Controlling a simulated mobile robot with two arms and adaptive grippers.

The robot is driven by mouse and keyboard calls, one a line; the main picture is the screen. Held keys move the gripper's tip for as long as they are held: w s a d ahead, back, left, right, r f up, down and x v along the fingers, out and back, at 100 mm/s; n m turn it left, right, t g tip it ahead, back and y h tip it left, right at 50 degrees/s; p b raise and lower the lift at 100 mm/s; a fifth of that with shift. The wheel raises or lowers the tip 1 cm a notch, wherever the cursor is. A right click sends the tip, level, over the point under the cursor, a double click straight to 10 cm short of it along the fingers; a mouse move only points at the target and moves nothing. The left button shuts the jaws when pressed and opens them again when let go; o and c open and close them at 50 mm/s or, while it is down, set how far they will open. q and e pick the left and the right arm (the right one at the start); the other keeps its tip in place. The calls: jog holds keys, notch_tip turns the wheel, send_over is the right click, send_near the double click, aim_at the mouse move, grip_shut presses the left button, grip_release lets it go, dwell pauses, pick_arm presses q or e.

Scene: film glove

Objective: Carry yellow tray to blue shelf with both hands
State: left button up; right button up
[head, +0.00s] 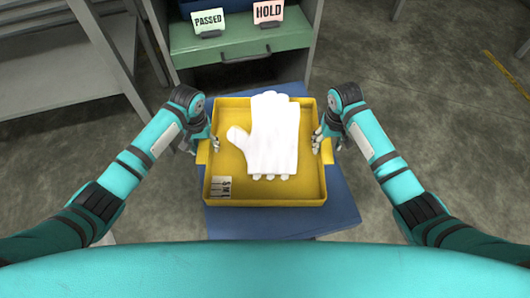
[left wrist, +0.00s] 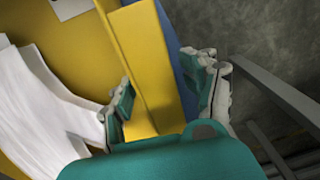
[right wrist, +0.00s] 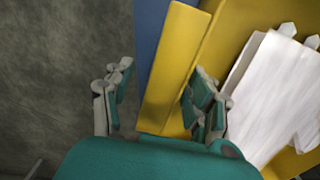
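The yellow tray (head: 312,192) rests on a blue surface (head: 340,205) in the head view. White gloves (head: 270,140) and a small printed card (head: 220,187) lie in it. My left gripper (head: 205,143) is at the tray's left side. In the left wrist view its spread fingers (left wrist: 162,95) stand either side of the yellow side piece. My right gripper (head: 328,138) is at the right side. In the right wrist view its spread fingers (right wrist: 158,92) also straddle the yellow side piece. Both are open; contact with the tray cannot be told.
Beyond the tray stands a grey frame with a green drawer (head: 240,48) and a dark blue part (head: 238,24) above it. A grey metal rack (head: 65,55) is at the left. Floor on the right is clear.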

pick_arm(q)
jog(key=shift+d+r, duration=0.15)
jog(key=shift+r, duration=0.15)
pick_arm(e)
jog(key=shift+a, duration=0.15)
pick_arm(q)
notch_tip(320, 180, up, 11)
pick_arm(e)
jog(key=shift+r, duration=0.2)
pick_arm(q)
jog(key=shift+r, duration=0.2)
pick_arm(e)
notch_tip(320, 180, up, 12)
jog(key=shift+f, duration=0.15)
dwell(0.3)
